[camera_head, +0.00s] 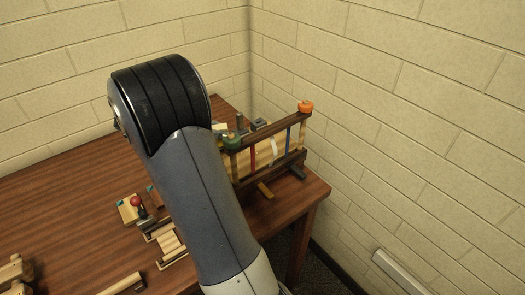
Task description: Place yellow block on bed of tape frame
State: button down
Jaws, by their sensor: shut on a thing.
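The tape frame (263,134) stands near the right end of the brown table. It is a wooden rack with red, white and blue strips hanging between its rails. Pale wood, possibly its bed, shows behind the strips. A small pale yellow piece (220,128) shows just right of my arm, by the frame's left end; I cannot tell whether it is the yellow block. My gripper is not visible; my own arm fills the middle of the view and hides what lies behind it.
An orange piece (305,106) tops the frame's right post and a green piece (232,142) is at its left. A small wooden block with a red ball (135,201) and slatted wooden pieces (170,243) lie left of my arm. Brick walls close the back and right.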

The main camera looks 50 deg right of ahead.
jog(key=x, duration=0.7)
jog(key=f+x, duration=0.1)
jog(key=x, duration=0.5)
jog(key=shift+d+f+p, duration=0.15)
jog(key=shift+f+p, duration=0.25)
jog(key=shift+f, duration=0.15)
jog(key=shift+s+f, duration=0.1)
jog(key=shift+f, duration=0.05)
jog(key=shift+f, duration=0.15)
jog(key=c, duration=1.5)
grip_release()
